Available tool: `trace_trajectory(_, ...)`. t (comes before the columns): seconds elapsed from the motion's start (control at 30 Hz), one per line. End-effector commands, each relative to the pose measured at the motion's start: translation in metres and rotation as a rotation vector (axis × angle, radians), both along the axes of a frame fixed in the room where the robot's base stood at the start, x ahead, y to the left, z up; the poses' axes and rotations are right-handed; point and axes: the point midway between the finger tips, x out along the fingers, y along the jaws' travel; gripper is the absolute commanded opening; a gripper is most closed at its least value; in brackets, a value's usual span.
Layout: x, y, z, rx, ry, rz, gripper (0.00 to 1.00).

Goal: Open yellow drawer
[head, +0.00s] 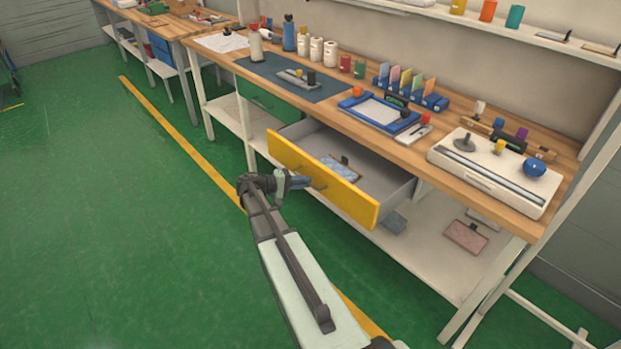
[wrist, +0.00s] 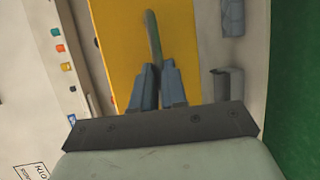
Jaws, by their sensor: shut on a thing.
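The yellow drawer (head: 335,183) is pulled out from under the workbench, and its grey inside shows in the head view. In the wrist view the yellow front (wrist: 118,55) fills the middle, and my gripper's blue fingers (wrist: 158,85) are shut on the green-grey bar handle (wrist: 153,35). The part of the handle between the fingers is hidden.
A green drawer (head: 268,107) sits to the left of the yellow one under the wooden benchtop (head: 395,150). A lower white shelf (head: 440,268) holds several pads. The bench legs stand on both sides.

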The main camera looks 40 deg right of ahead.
Motion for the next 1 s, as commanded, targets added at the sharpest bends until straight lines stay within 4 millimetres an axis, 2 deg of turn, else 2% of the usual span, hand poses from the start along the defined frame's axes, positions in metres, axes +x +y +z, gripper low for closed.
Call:
trace_trajectory(0.47,0.0003,0.0056,-0.0001,0.0,0.0,-0.001,0.0)
trace_trajectory(0.5,0.0003,0.0056,-0.0001,0.0,0.0,0.0,0.15)
trace_trajectory(0.73,0.0002,0.0054,-0.0001,0.0,0.0,0.0,0.37)
trace_trajectory(1.0,0.0007,0.0065,0.0002,0.0,0.0,0.0,0.37)
